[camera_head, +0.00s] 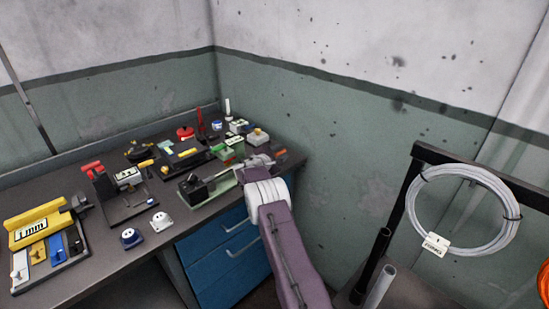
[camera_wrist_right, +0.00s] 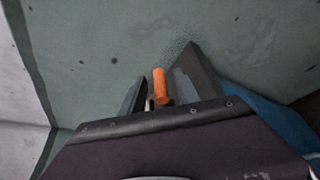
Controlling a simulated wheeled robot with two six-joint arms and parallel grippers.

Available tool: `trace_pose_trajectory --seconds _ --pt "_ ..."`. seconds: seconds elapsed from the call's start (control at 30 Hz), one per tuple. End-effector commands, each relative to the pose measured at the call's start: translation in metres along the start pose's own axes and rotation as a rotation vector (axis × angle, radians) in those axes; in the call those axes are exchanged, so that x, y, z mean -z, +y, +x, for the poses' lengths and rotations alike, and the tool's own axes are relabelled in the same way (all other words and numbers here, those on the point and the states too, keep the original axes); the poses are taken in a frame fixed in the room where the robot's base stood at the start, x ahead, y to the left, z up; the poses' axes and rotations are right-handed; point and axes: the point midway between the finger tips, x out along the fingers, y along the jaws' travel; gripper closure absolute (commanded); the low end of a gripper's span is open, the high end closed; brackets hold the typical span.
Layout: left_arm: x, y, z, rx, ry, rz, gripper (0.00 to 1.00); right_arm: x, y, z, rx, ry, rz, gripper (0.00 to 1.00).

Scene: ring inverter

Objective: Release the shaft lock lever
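My right gripper (camera_head: 258,162) reaches over the right end of the bench, beside a green-based fixture (camera_head: 222,186) with a dark block and a shaft. A small orange-red handle (camera_head: 280,153) shows just past the fingers, and it may be the shaft lock lever. In the right wrist view an orange cylindrical grip (camera_wrist_right: 160,86) stands between the two fingers of my right gripper (camera_wrist_right: 166,88). The fingers are apart, with a gap on the left of the grip; contact on the right side cannot be told. The lever's base is hidden. My left gripper is out of view.
The dark bench (camera_head: 190,225) carries several tools: a yellow 1 mm block (camera_head: 38,222), a red-handled fixture (camera_head: 93,168) and two small sockets (camera_head: 161,221). Blue drawers (camera_head: 228,262) are below. A rack with a cable coil (camera_head: 463,210) stands right. The wall is close behind the gripper.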

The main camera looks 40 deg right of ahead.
Motion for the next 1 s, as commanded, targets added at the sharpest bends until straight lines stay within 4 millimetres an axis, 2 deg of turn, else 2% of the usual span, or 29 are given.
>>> trace_pose_trajectory --seconds 0.2,0.33,0.7,0.8,0.83,0.87,0.93,0.97,1.0 --pt "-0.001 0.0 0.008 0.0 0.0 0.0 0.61 0.001 -0.001 -0.035 -0.001 0.001 -0.001 0.62" --pt "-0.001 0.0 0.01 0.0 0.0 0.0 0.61 0.001 0.0 -0.05 -0.002 0.0 0.0 0.62" --pt "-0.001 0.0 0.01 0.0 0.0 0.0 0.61 0.0 0.0 -0.057 -0.001 0.0 0.0 0.62" --pt "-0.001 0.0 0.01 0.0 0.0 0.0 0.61 0.001 0.009 -0.063 -0.015 0.005 0.008 0.9" --pt "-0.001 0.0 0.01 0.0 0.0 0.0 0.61 0.0 0.019 -0.068 -0.029 0.01 0.016 0.98" --pt "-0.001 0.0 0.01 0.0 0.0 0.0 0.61 -0.003 0.031 -0.077 -0.045 0.015 0.03 1.0" --pt "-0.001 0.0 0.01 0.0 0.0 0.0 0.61 -0.014 0.059 -0.106 -0.066 0.042 0.078 1.0" --pt "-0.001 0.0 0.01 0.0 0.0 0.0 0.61 -0.018 0.065 -0.123 -0.054 0.063 0.105 1.0" --pt "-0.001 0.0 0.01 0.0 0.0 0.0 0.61 -0.023 0.06 -0.146 -0.008 0.1 0.147 1.0"
